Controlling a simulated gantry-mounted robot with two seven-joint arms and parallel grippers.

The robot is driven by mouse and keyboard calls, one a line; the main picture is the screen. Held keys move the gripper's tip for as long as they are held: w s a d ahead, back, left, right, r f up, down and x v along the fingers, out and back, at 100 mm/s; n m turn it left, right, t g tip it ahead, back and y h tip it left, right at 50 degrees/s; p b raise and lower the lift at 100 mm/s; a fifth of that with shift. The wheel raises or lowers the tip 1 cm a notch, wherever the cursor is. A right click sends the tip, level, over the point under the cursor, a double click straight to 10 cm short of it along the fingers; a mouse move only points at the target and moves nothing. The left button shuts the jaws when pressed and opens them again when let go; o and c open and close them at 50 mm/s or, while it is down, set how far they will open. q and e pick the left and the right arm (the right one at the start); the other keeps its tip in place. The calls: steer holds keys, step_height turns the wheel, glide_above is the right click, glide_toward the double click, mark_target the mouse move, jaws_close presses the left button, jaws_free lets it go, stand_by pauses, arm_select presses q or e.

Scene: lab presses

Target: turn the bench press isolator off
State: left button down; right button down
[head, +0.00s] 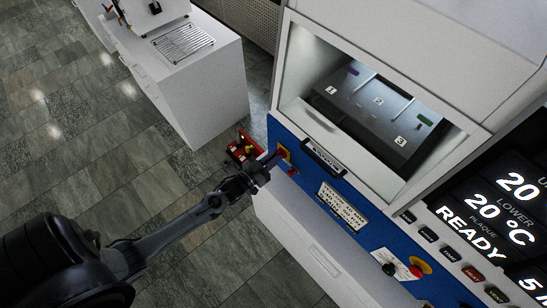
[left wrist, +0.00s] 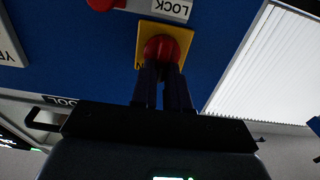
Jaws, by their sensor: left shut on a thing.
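The bench press isolator is a red knob on a yellow square plate, set in the press's blue front panel. In the head view its yellow plate (head: 285,153) shows at the panel's left end, with the knob mostly hidden by my gripper. In the left wrist view the red knob (left wrist: 163,46) sits in the middle of the yellow plate (left wrist: 144,33). My left gripper (head: 274,158) reaches the panel from the left and is shut on the knob. In the left wrist view its two dark fingers (left wrist: 163,68) meet the knob's near edge. The knob's pointer direction cannot be told.
A black door handle (head: 323,158) sticks out just right of the isolator. A red box (head: 241,149) with yellow items stands left of it. A red mushroom button on yellow (head: 421,266) and a display (head: 480,215) lie far right. The floor (head: 90,130) at left is clear.

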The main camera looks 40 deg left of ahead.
arm_select(q)
steer(key=shift+n, duration=0.3)
steer(key=shift+w+a+f+n+p, duration=0.15)
steer(key=shift+n+p, duration=0.7)
steer(key=shift+n, duration=2)
steer(key=shift+s+a+f+n+p, duration=0.2)
steer(key=shift+n+p, duration=0.65)
steer(key=shift+n, duration=2.05)
steer(key=shift+w+a+f+n+p, duration=0.2)
steer(key=shift+n+p, duration=0.65)
steer(key=shift+n, duration=2)
steer(key=shift+f, duration=0.1)
steer(key=c, duration=1.1)
jaws_free()
